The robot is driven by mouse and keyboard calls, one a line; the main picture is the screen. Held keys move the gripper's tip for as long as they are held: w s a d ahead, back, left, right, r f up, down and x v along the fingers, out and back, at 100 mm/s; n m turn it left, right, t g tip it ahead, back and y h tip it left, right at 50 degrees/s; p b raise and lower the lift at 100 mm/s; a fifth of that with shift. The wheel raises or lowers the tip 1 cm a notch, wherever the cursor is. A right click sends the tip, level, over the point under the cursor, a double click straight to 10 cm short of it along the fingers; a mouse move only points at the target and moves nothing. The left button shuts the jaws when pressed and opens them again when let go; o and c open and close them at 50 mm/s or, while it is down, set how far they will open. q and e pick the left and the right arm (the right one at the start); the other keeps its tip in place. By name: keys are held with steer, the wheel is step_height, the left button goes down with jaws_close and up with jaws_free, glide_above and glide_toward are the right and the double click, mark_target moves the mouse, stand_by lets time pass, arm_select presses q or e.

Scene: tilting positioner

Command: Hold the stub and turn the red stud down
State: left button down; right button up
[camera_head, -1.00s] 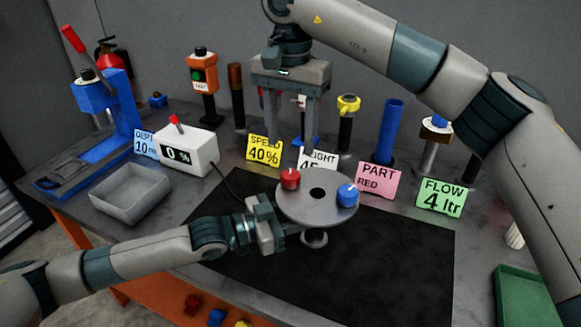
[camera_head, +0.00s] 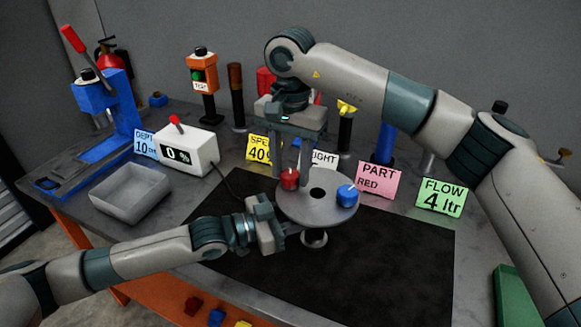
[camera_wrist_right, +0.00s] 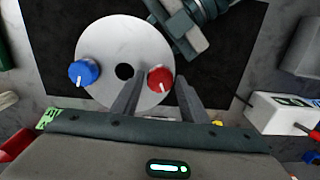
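The red stud (camera_head: 289,180) stands on the round grey disc (camera_head: 318,215); a white line marks its top. My right gripper (camera_head: 293,168) is open above and behind it, fingers pointing down. In the right wrist view the red stud (camera_wrist_right: 160,79) shows between the two spread fingers (camera_wrist_right: 158,92), with gaps on both sides. The blue stud (camera_head: 347,195) stands across the disc's dark centre hole. My left gripper (camera_head: 284,230) is at the disc's near left edge, where the stub would be. Its fingertips and the stub are hidden or too small to tell apart.
A black mat (camera_head: 400,240) lies under the disc, mostly clear. Behind are a pink card (camera_head: 380,180), a green card (camera_head: 441,197) and several posts. A white box reading 0 % (camera_head: 188,150) and a grey bin (camera_head: 130,192) stand left.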

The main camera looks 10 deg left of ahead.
steer(key=c, duration=0.6)
steer(key=shift+m, duration=0.3)
